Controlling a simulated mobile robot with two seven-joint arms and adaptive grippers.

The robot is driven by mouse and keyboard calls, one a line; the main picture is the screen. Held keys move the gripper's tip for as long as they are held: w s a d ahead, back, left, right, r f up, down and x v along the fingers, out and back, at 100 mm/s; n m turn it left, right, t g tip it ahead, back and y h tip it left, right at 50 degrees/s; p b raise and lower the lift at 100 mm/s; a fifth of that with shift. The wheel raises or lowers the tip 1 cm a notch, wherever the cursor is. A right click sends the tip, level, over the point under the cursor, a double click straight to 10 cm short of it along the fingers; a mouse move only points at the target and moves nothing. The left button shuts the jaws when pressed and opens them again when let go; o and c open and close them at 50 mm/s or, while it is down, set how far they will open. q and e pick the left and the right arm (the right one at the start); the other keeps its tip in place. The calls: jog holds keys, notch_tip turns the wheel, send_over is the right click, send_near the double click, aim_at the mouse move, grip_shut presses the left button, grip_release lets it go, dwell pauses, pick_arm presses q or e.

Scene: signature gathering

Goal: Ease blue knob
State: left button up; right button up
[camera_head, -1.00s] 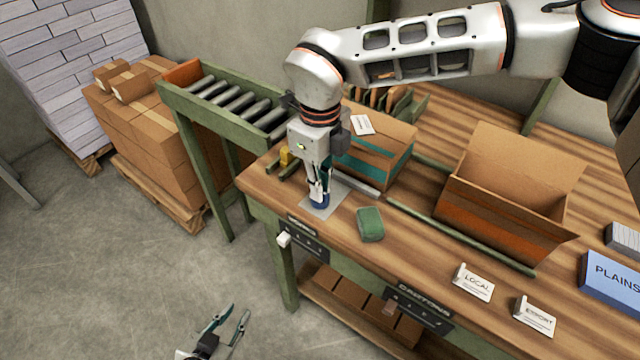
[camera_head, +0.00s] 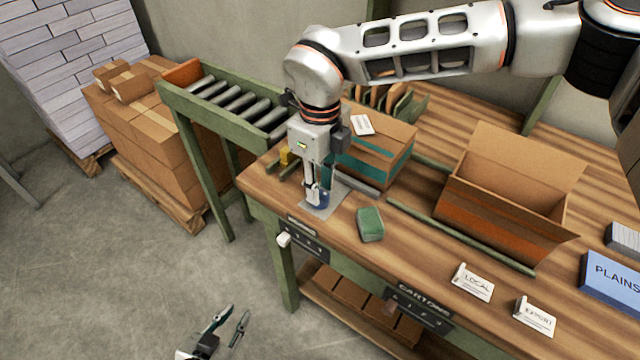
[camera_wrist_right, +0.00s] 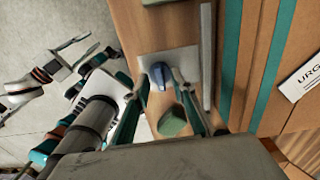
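The blue knob (camera_head: 322,201) sits on a light grey plate (camera_head: 312,213) near the front left corner of the wooden bench. In the right wrist view the knob (camera_wrist_right: 160,75) shows between the two fingertips. My right gripper (camera_head: 318,195) points down at the knob, with one finger on each side of it. Whether the fingertips press on it cannot be told. My left gripper (camera_head: 229,325) is open and empty, low over the floor in front of the bench; it also shows in the right wrist view (camera_wrist_right: 78,55).
A green block (camera_head: 370,224) lies right of the knob. A taped carton (camera_head: 385,160) and a grey strip (camera_head: 360,184) stand behind the plate. An open carton (camera_head: 500,205) is at right. A roller conveyor (camera_head: 235,105) adjoins the bench's left end.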

notch_tip(320, 180, up, 12)
jog(key=shift+f, duration=0.15)
dwell(0.7)
